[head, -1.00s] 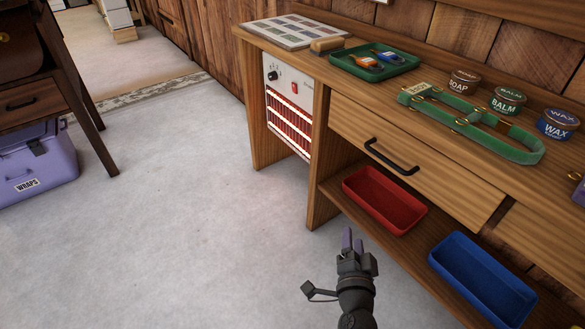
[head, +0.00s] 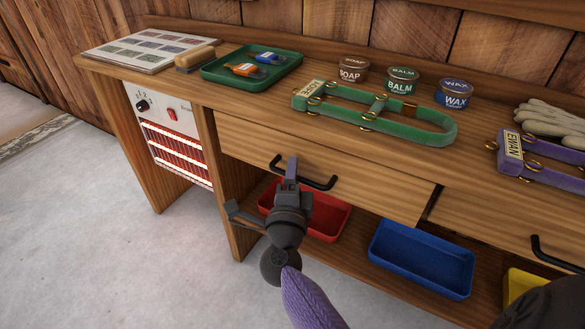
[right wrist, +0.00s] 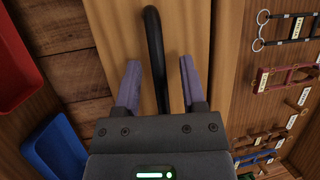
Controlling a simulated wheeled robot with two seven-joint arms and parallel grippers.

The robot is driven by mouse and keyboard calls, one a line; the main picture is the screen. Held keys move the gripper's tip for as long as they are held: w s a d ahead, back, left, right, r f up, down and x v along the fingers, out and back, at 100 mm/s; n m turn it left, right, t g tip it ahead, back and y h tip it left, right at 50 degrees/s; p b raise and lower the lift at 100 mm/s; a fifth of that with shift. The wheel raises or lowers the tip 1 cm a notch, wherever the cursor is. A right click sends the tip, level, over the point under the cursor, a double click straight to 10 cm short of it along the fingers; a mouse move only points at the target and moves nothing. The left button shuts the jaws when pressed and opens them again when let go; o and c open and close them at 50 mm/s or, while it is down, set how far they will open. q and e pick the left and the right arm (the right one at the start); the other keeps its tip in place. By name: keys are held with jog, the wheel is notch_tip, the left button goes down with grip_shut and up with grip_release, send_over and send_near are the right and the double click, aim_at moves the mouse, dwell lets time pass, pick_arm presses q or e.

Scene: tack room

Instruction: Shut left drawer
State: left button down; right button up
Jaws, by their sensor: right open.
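The left drawer (head: 375,192) is in the workbench, and its wooden front stands out a little from the bench at its right end. Its black bar handle (head: 318,183) is on the front. My right gripper (head: 291,170) is at the left part of this handle in the head view. In the right wrist view, the open fingers (right wrist: 160,85) lie on either side of the handle (right wrist: 154,45), with gaps to both. Whether a fingertip touches the drawer front is unclear. My left gripper is out of view.
A red bin (head: 325,218) and a blue bin (head: 420,262) sit on the shelf below. A green halter (head: 430,135), a green tray (head: 285,75) and several tins lie on the bench top (head: 215,95). A heater (head: 170,135) stands left. Floor is clear there.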

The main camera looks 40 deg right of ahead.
jog(key=shift+c, duration=0.2)
grip_shut()
dwell(0.8)
